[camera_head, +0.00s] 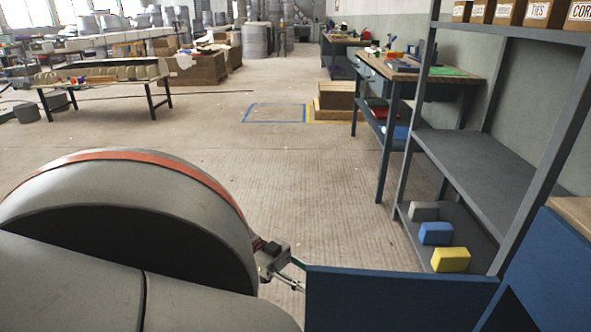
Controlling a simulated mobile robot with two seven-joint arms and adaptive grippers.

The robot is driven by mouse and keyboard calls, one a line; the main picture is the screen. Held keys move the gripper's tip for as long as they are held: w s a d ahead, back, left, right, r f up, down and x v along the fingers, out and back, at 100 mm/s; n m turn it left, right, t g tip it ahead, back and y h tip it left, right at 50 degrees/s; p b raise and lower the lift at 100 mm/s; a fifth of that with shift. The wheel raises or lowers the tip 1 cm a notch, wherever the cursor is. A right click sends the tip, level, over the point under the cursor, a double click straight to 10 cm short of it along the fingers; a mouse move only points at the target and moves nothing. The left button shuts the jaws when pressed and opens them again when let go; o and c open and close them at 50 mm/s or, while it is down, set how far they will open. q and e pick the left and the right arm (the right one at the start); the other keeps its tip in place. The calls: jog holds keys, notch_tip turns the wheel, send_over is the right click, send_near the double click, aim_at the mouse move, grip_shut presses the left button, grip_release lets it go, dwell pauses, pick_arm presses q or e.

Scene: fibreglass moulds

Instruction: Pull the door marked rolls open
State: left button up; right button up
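A blue panel (400,298), which looks like a cabinet door seen from above, stands swung out at the bottom. Its right end meets the blue cabinet (553,268) at the lower right. No rolls marking shows on the parts in view. My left gripper (294,275) is at the panel's free left edge, close to its top corner. My own large grey arm link with an orange band hides much of the lower left. The fingers are small and partly hidden, so I cannot tell whether they grip the panel. My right gripper is not in view.
A grey shelf rack (480,170) stands behind the panel, with a grey, a blue (436,233) and a yellow block (451,259) on its low shelf. Labelled boxes sit on top. A blue workbench (400,68) stands beyond. The floor in the middle is clear.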

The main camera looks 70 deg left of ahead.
pick_arm(q)
jog(key=v, duration=0.8)
dwell(0.4)
